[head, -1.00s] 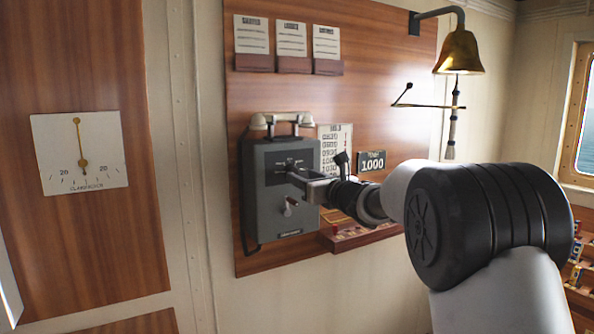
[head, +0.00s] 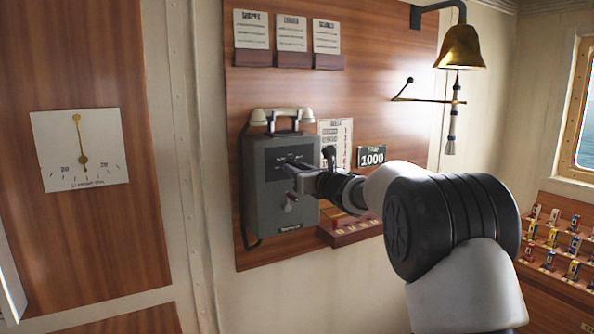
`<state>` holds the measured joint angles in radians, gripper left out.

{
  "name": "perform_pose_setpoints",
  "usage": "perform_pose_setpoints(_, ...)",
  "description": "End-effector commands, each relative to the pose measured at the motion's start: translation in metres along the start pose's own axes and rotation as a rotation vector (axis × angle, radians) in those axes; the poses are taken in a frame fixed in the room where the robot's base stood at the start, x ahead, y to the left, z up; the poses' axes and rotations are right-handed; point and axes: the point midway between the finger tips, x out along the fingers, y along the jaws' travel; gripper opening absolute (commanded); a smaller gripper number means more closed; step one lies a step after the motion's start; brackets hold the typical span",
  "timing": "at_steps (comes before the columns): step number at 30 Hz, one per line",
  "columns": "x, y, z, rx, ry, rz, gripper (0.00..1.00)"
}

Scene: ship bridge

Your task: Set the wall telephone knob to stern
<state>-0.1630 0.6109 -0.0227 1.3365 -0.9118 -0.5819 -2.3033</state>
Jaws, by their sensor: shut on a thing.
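The wall telephone (head: 262,215) is a grey box with a cream handset (head: 282,117) resting on top, mounted on the wooden panel. My gripper (head: 292,167) is at the dark plate on the upper front of the box, shut on the knob there. The knob itself is mostly hidden by the fingers, and its pointing direction cannot be told. The labels on the dark plate are too small to read. A crank handle (head: 289,206) shows lower on the front of the box, partly behind my gripper.
A brass bell (head: 460,47) with a rope hangs at the upper right. A clinometer (head: 80,151) is on the left wall.

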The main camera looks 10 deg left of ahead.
Motion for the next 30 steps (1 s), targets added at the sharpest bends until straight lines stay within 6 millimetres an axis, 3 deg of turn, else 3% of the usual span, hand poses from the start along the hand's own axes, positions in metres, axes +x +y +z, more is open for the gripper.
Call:
perform_pose_setpoints(11,-0.0002,-0.0003,-0.0008,0.112,-0.001,0.000,0.04)
perform_pose_setpoints(30,-0.0002,-0.0011,-0.0003,0.688,0.001,-0.001,0.04)
